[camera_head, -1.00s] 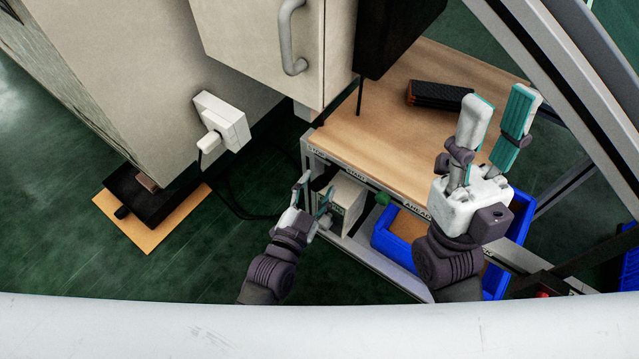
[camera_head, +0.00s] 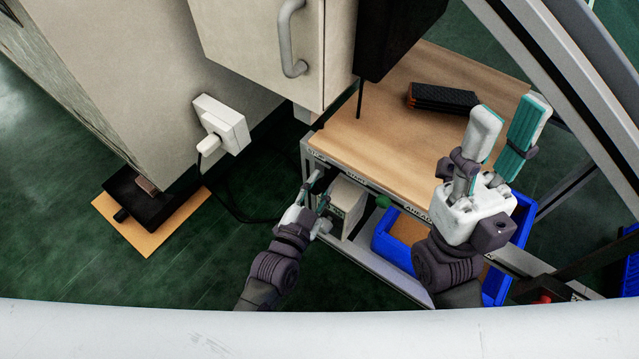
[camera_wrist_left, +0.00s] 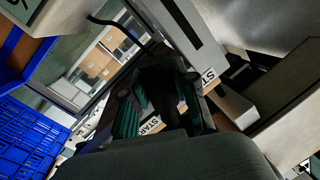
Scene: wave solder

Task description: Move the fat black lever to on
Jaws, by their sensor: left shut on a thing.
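A fat black lever (camera_head: 318,184) shows as a small dark shape at the bench's front edge, under the label strip, mostly hidden by my left gripper. My left gripper (camera_head: 314,192) is shut on it. In the left wrist view, the black lever (camera_wrist_left: 160,85) appears as a dark shape between the teal-padded fingers, in deep shadow. Its on and off marks cannot be read. My right gripper (camera_head: 508,106) is open and empty, raised above the bench's right part.
The wooden bench (camera_head: 400,125) carries a black ribbed block (camera_head: 442,97). A grey box (camera_head: 347,202) stands under it, just right of my left gripper. A blue bin (camera_head: 388,240) sits further right. A cabinet with a white switch (camera_head: 222,124) rises at the left.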

